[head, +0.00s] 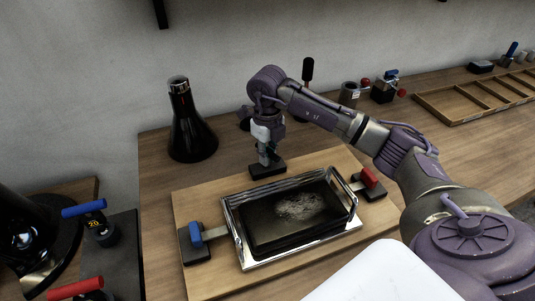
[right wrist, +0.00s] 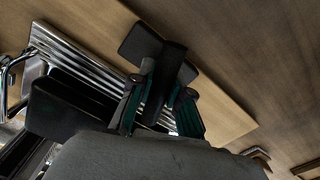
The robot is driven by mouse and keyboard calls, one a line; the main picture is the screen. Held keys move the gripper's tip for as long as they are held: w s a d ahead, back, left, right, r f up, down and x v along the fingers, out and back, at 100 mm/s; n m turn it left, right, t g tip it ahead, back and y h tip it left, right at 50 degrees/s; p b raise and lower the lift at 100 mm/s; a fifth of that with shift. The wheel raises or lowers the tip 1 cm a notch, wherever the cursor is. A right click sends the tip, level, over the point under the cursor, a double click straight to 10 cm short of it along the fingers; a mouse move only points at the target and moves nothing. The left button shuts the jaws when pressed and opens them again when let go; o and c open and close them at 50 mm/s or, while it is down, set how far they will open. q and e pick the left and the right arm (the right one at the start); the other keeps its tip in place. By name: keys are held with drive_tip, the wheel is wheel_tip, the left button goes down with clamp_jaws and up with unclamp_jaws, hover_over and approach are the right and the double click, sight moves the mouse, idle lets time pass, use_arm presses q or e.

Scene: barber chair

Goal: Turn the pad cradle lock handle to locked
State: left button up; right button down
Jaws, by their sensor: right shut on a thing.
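A chrome-railed cradle (head: 228,222) holds a dark pad (head: 265,218) with a pale worn patch, on a wooden board. My right gripper (head: 264,158) points down behind the cradle's far edge. It is shut on a dark handle (right wrist: 172,78), which stands on a small black block (head: 268,170). In the right wrist view the teal-lined fingers (right wrist: 160,108) sit on either side of this handle; the block (right wrist: 140,45) shows beyond it. The fingers hide part of the handle, and I cannot read its lock state. My left gripper is not in view.
A blue handle (head: 196,234) stands left of the cradle and a red handle (head: 369,177) right of it. A black flask (head: 187,125) stands behind left. An upright black lever (head: 308,70) is behind my arm. A wooden tray (head: 470,100) lies far right.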

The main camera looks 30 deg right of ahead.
sight(268, 149)
drive_tip(key=shift+r, duration=0.1)
drive_tip(key=c, duration=1)
unclamp_jaws()
wheel_tip(268, 149, up, 12)
drive_tip(key=shift+f, duration=0.1)
